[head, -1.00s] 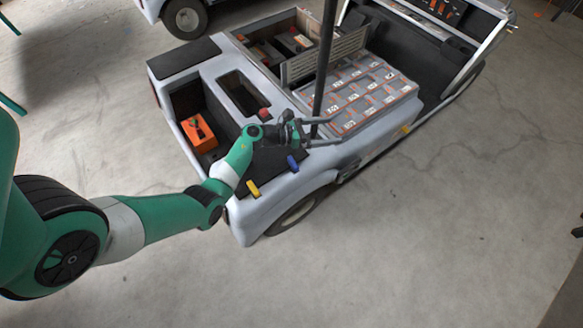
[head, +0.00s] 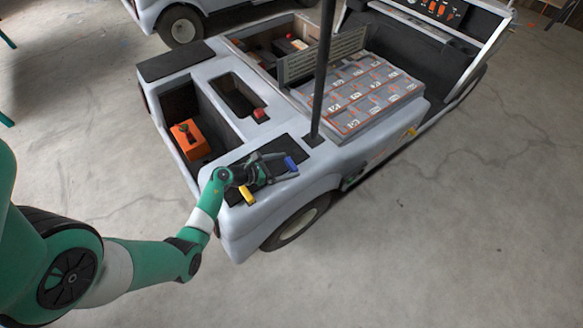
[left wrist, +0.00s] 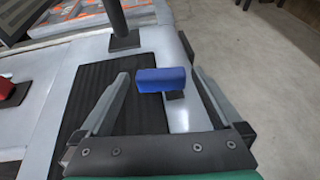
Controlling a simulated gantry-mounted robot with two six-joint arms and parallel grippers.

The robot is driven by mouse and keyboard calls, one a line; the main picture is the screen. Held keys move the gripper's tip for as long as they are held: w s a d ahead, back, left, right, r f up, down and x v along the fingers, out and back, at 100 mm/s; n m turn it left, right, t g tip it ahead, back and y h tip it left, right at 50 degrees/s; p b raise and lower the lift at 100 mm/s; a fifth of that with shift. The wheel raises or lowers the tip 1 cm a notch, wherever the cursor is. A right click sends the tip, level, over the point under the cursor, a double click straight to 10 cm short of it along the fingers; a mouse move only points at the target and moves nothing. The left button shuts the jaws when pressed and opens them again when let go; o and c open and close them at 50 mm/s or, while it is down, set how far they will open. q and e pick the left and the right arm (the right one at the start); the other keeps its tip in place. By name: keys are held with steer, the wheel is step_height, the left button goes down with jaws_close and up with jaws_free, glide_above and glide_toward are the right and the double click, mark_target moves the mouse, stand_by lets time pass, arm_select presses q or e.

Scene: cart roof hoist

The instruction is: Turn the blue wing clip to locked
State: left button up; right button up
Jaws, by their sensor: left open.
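The blue wing clip (head: 291,164) sits at the near side edge of the cart's rear deck, beside a black mat. In the left wrist view the blue clip (left wrist: 161,80) is a short block lying crosswise on a small dark base. My left gripper (head: 283,166) is open, its fingers pointing toward the clip. In the left wrist view the fingers of the gripper (left wrist: 160,80) stand on either side of the clip, with a gap on each side. I cannot tell how far above the deck the fingertips are. My right gripper is not in view.
A yellow clip (head: 247,195) is on the same edge, nearer the cart's corner. A black post (head: 321,80) rises from the deck beyond the blue clip. A red block (head: 261,115) and an orange box (head: 189,138) are farther left. The floor at right is clear.

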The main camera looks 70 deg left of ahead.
arm_select(q)
steer(key=shift+b+x, duration=0.35)
steer(key=shift+x, duration=0.85)
steer(key=shift+w, duration=0.2)
steer(key=c, duration=1.2)
steer(key=shift+o, duration=0.2)
steer(key=shift+s+d+r+n+y+p, duration=0.15)
steer(key=shift+n+y+p, duration=0.3)
steer(key=shift+p, duration=0.35)
steer(key=shift+n+y+p, duration=0.35)
steer(key=shift+y+p, duration=0.1)
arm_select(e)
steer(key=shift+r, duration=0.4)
arm_select(q)
steer(key=o, duration=1.2)
steer(key=shift+c, duration=0.2)
